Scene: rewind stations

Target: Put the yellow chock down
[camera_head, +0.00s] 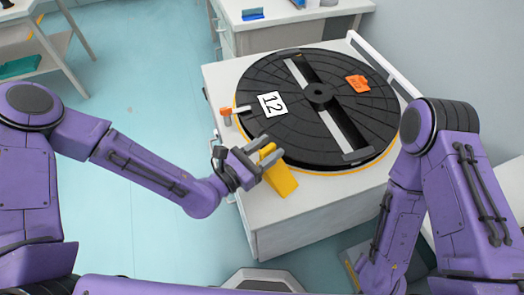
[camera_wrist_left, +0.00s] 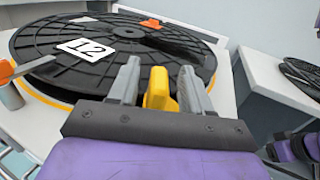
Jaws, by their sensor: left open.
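The yellow chock (camera_head: 280,176) is at the front left corner of the white cabinet top, beside the black turntable's rim. It also shows in the left wrist view (camera_wrist_left: 158,90), between the two grey fingers. My left gripper (camera_head: 262,154) is open around the upper part of the chock, with a finger on either side and gaps visible in the wrist view. The chock's underside is hidden, so whether it rests fully on the top cannot be told. My right arm comes in at the right; its gripper is out of view.
The black turntable (camera_head: 240,90) carries a white card marked 12 (camera_head: 271,104) and an orange tag (camera_head: 357,83). An orange-tipped lever (camera_head: 226,113) stands at its left rim. The white cabinet top (camera_head: 262,217) has free room at the front. A desk (camera_head: 240,22) stands behind.

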